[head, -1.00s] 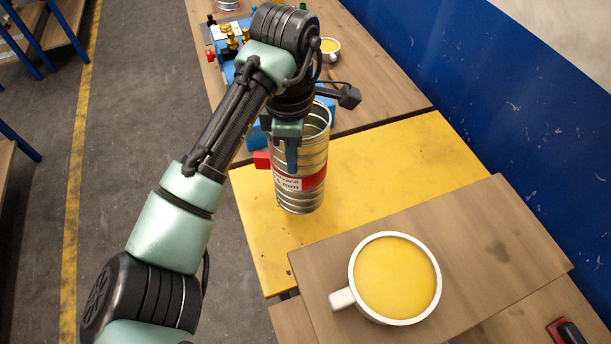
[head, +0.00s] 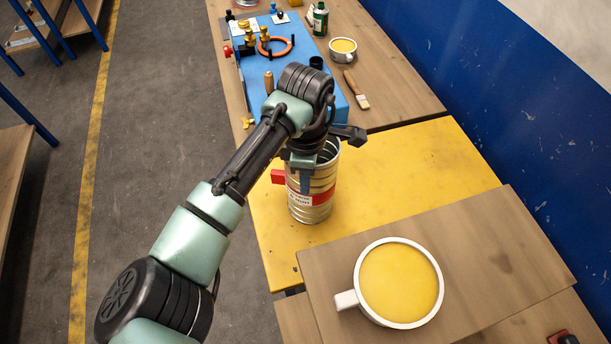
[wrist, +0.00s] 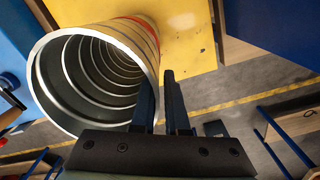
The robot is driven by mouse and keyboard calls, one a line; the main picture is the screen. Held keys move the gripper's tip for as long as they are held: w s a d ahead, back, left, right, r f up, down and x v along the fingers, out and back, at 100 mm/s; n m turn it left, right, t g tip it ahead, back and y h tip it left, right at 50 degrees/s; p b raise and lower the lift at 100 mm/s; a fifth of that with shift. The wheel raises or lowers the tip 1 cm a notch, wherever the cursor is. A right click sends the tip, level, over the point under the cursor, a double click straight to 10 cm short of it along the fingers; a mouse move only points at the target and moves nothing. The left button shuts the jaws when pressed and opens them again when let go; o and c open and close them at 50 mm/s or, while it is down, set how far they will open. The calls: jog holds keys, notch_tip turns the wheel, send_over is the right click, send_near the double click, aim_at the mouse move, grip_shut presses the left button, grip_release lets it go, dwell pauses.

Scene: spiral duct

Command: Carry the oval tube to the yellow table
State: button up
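The oval tube (head: 322,205) is a silvery ribbed duct with a red band and a white label. It is upright over the yellow table (head: 420,165), near its left edge. Whether its base touches the table is hard to tell. My gripper (head: 304,188) is at the tube's upper near side, pointing down, with one finger visible outside the wall. In the wrist view the tube's open mouth (wrist: 55,95) faces the camera, and my fingers (wrist: 161,85) sit at its rim, seemingly with the wall between them. The yellow table (wrist: 190,35) lies beyond.
A wooden board (head: 480,250) with a large white mug (head: 360,300) of yellow content is at the front. Behind is a wooden bench with a blue block (head: 258,65), a brush (head: 356,90), a small cup (head: 343,48) and a green bottle (head: 320,18). A blue wall (head: 520,120) bounds the right.

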jog(key=shift+o, duration=1.3)
notch_tip(320, 180, up, 12)
jog(key=shift+r+b, duration=0.15)
jog(key=shift+b, duration=0.7)
